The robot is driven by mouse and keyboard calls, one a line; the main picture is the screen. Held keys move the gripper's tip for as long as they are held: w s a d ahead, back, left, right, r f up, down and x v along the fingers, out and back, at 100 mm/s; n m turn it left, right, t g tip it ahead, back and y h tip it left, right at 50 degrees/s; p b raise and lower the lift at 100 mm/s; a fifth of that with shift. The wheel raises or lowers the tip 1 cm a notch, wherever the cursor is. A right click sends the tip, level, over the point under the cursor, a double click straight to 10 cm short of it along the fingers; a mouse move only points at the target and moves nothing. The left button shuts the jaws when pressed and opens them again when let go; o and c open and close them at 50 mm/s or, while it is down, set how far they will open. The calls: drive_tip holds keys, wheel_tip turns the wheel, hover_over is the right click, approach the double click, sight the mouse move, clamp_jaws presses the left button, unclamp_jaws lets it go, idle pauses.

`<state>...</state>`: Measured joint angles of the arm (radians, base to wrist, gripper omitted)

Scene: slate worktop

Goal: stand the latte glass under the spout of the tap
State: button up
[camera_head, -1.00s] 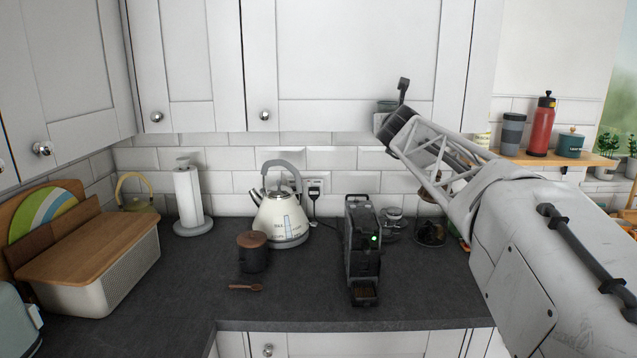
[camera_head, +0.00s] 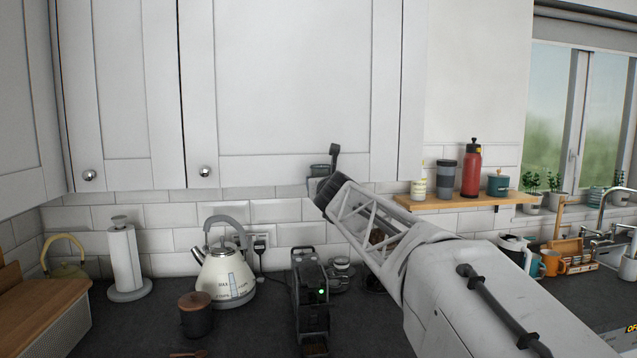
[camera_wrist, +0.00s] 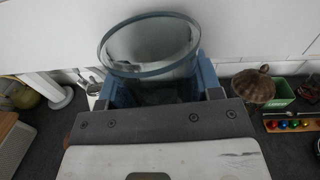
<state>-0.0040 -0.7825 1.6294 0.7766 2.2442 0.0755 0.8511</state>
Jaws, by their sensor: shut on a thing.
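The latte glass is a clear glass with a round rim (camera_wrist: 150,45), held in my gripper (camera_wrist: 162,88) in the wrist view. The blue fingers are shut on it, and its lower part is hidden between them. In the head view my gripper (camera_head: 322,188) is raised in front of the wall cupboards, above the coffee machine. A small bit of greenish glass (camera_head: 319,170) shows behind it. The tap (camera_head: 610,197) is a curved metal spout at the right edge, by the sink, well to the right of my gripper. Its lower part is partly cut off.
A black coffee machine (camera_head: 311,290), a cream kettle (camera_head: 227,275) and a dark lidded pot (camera_head: 196,318) stand on the worktop. A wooden shelf (camera_head: 462,203) with a red bottle (camera_head: 471,170) is on the wall between my gripper and the tap. Mugs (camera_head: 551,262) stand near the sink.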

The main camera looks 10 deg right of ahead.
drive_tip(key=s+a+f+n+g+y, duration=0.25)
drive_tip(key=s+a+f+y, duration=0.35)
drive_tip(key=f, duration=0.5)
drive_tip(key=s+a+f+n+g+y, duration=0.1)
drive_tip(key=s+a+f+n+y, duration=0.25)
drive_tip(key=s+f, duration=0.65)
drive_tip(key=s+d+f+h, duration=0.1)
drive_tip(key=s+d+f, duration=0.1)
drive_tip(key=s+f, duration=0.3)
drive_tip(key=s+d+f+t, duration=0.1)
drive_tip(key=s+d+f, duration=0.2)
drive_tip(key=s+f, duration=0.2)
wheel_tip(320, 180, down, 3)
drive_tip(key=shift+s+d+r+m+h, duration=0.1)
drive_tip(key=shift+s+d+m+h, duration=0.2)
drive_tip(key=shift+s+m+h, duration=0.1)
drive_tip(key=shift+w, duration=0.25)
approach(304, 321)
drive_tip(key=shift+x, duration=2.5)
drive_tip(key=shift+f, duration=0.3)
